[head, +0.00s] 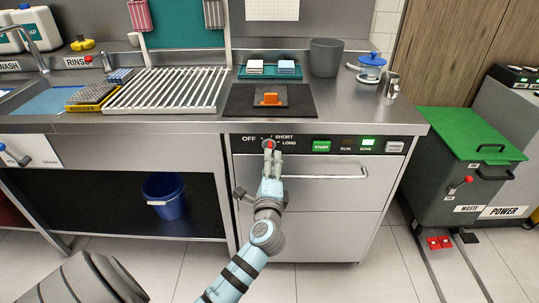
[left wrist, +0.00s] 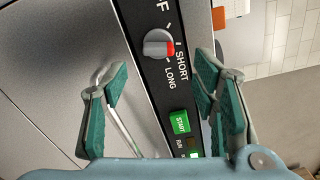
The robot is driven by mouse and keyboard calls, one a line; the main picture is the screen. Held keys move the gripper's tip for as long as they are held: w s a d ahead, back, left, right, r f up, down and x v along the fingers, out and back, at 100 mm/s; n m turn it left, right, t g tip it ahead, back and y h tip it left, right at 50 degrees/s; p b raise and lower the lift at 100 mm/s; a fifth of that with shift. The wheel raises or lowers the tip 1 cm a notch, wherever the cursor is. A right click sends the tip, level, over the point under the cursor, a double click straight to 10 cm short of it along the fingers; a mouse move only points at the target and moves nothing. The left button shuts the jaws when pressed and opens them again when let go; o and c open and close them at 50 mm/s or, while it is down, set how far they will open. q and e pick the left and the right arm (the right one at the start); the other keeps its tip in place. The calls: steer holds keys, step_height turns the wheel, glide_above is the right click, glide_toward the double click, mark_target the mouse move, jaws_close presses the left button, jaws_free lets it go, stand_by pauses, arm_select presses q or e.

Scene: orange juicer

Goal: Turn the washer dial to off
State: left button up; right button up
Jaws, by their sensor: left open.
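The washer (head: 310,190) is a steel front under the counter, with a black control strip. Its dial (left wrist: 158,43) is a grey knob with a red end, also visible in the head view (head: 269,144). In the left wrist view the red end points right, at the tick by SHORT; the OFF label (head: 248,139) is left of the dial in the head view. My left gripper (head: 270,160) is open in front of the strip. In the left wrist view its fingers (left wrist: 157,68) are on either side of the dial, apart from it. My right gripper is not in view.
A green START button (head: 321,146) and a lit green lamp (head: 367,144) are on the strip. A handle bar (head: 330,176) sticks out below. Above, the counter holds a black mat (head: 240,100) with an orange item. A grey bin with green lid (head: 470,135) stands right.

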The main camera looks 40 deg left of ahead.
arm_select(q)
steer(key=x, duration=0.2)
steer(key=b+x, duration=0.1)
steer(key=x, duration=0.1)
steer(key=b+x, duration=0.1)
steer(key=x, duration=0.2)
steer(key=shift+w+f, duration=0.1)
steer(key=shift+f, duration=0.2)
steer(key=shift+w+a+r, duration=0.15)
steer(key=shift+w+a, duration=0.05)
steer(key=c, duration=1.2)
steer(key=shift+o, duration=0.2)
